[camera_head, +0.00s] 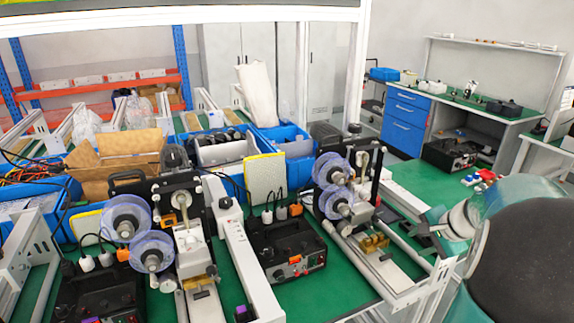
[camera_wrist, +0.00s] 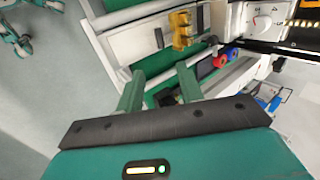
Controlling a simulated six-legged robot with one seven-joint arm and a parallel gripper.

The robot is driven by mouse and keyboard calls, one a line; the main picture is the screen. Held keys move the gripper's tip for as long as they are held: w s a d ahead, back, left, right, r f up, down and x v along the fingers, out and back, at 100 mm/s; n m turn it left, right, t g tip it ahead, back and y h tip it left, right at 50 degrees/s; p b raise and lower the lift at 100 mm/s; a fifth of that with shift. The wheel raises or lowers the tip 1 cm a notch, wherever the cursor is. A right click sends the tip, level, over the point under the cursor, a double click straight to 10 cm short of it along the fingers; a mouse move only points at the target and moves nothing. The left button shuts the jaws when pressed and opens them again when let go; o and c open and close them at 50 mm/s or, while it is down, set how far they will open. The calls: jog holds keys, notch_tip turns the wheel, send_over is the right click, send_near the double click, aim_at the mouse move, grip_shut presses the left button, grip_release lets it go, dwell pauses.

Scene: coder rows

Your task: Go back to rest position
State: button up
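My gripper (camera_head: 428,238) is at the right in the head view, at the end of my teal arm, beside the right end of the green workbench (camera_head: 300,300). In the wrist view my gripper (camera_wrist: 158,76) shows two green fingers with a clear gap between them. It is open, and nothing is seen held between the fingers. Beyond the fingers in the wrist view are a pale machine base and a yellow block (camera_wrist: 181,30). That block also shows on the right coder machine in the head view (camera_head: 374,243).
The right coder machine (camera_head: 340,190) stands left of my gripper, and another coder machine (camera_head: 150,235) stands farther left. A black control box (camera_head: 290,255) sits between them. Blue bins (camera_head: 285,140) stand behind. A blue drawer cabinet (camera_head: 404,120) is at the back right.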

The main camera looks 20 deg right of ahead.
jog(key=w+a+r+n+g, duration=0.1)
jog(key=a+r+n, duration=0.25)
jog(key=a, duration=0.75)
jog(key=w+a+r+n+g, duration=0.15)
jog(key=a+n, duration=0.35)
jog(key=a, duration=0.6)
jog(key=s+a+n, duration=0.4)
jog(key=s+a, duration=0.1)
jog(key=a, duration=0.3)
jog(key=s+a+r+n+t, duration=0.1)
jog(key=s+a+n, duration=0.4)
jog(key=a, duration=0.3)
jog(key=shift+s+r, duration=0.25)
jog(key=shift+r, duration=0.05)
jog(key=shift+d, duration=0.2)
